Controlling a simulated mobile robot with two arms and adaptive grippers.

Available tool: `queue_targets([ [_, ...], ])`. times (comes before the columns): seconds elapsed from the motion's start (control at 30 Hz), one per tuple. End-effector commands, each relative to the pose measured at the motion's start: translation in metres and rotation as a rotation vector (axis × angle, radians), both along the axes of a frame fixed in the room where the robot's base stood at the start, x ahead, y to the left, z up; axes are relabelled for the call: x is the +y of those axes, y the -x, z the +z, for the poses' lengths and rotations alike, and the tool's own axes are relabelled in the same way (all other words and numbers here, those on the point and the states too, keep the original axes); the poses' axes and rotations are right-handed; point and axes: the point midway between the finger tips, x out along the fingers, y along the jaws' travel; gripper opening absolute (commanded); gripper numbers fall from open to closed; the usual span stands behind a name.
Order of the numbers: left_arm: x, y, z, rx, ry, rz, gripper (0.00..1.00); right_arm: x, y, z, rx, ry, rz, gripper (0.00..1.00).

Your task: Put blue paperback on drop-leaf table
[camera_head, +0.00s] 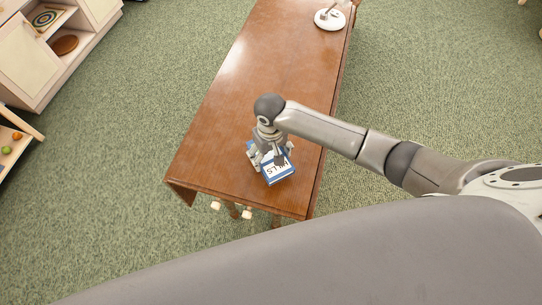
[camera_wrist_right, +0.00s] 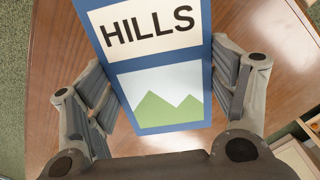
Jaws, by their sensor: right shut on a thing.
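The blue paperback (camera_head: 281,176) has a white label reading HILLS and a picture of green peaks. It is over the near end of the brown wooden drop-leaf table (camera_head: 262,75). My right gripper (camera_head: 271,156) is above the book and shut on it. In the right wrist view the book (camera_wrist_right: 158,78) lies between the two fingers, cover towards the camera. The gripper hides part of the book in the head view. I cannot tell whether the book touches the tabletop. My left gripper is not in view.
A white lamp (camera_head: 329,19) stands at the table's far end. The tabletop between lamp and gripper is clear. A pale shelf unit (camera_head: 55,50) stands at the upper left. Green carpet (camera_head: 130,120) surrounds the table. Pale knobs (camera_head: 246,213) show below its near edge.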

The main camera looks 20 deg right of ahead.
Motion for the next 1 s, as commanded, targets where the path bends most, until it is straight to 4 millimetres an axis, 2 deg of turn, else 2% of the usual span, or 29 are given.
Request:
queue_targets([
  [0.17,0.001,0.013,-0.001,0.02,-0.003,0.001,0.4,-0.003,-0.006,-0.008,-0.001,0.0,0.0,0.5],
  [0.43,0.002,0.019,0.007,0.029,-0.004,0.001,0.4,-0.005,-0.007,-0.037,0.0,0.001,0.002,0.5],
  [0.83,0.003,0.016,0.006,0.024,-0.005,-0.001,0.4,-0.004,-0.007,-0.043,-0.001,0.0,0.002,0.5],
  [0.87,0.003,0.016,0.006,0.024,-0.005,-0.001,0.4,-0.004,-0.007,-0.044,0.0,0.0,0.002,0.8],
  [1.0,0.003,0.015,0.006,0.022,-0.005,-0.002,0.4,-0.004,-0.007,-0.043,0.0,0.0,0.002,0.98],
])
